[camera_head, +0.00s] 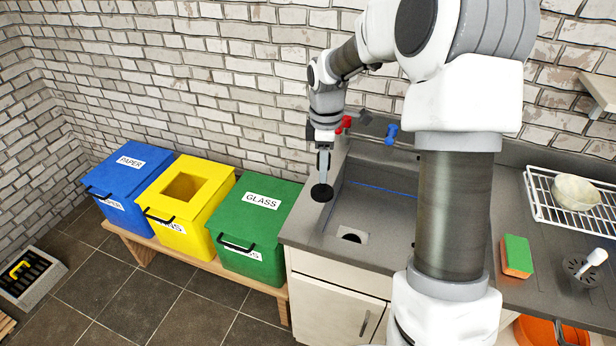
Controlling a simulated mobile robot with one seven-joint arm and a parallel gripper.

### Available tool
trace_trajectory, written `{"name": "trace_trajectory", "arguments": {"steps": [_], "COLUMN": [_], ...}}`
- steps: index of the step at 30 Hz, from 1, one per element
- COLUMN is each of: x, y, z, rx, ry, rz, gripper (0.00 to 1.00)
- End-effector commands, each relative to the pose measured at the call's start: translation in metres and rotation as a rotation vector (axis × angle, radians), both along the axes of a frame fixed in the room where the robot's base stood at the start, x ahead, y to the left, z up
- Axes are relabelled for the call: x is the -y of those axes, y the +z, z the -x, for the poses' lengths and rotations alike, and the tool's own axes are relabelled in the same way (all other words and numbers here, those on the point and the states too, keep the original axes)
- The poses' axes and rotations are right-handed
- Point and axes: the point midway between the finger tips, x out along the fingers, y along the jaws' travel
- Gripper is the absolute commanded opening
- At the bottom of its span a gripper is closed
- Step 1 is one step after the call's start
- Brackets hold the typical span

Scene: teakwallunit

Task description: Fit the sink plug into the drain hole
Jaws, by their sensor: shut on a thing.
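My gripper (324,168) points down at the left side of the sink and is shut on the sink plug (321,193), a black round disc. The plug hangs below the fingers, up and to the left of the drain hole in the picture. The drain hole (350,238) is a dark opening in a pale patch on the floor of the grey sink (385,205), near its front left. My arm hides the right part of the sink. The plug and the drain hole are apart; the plug's exact height cannot be told.
Red (346,122) and blue (391,134) tap handles stand behind the sink. Blue (128,182), yellow (187,203) and green (254,228) bins stand to the left. A sponge (517,256), a white dish rack (540,200) with a bowl (575,192), and a white-handled brush (597,257) are on the right counter.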

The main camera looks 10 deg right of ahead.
Motion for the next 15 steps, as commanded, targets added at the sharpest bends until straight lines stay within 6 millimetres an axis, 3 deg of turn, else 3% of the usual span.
{"name": "trace_trajectory", "arguments": {"steps": [6, 15], "x": [0.041, 0.070], "y": [0.026, 0.040], "z": [0.012, 0.021], "rx": [0.003, -0.001], "ry": [-0.003, 0.000], "rz": [0.000, -0.001], "gripper": [0.00, 0.00]}}
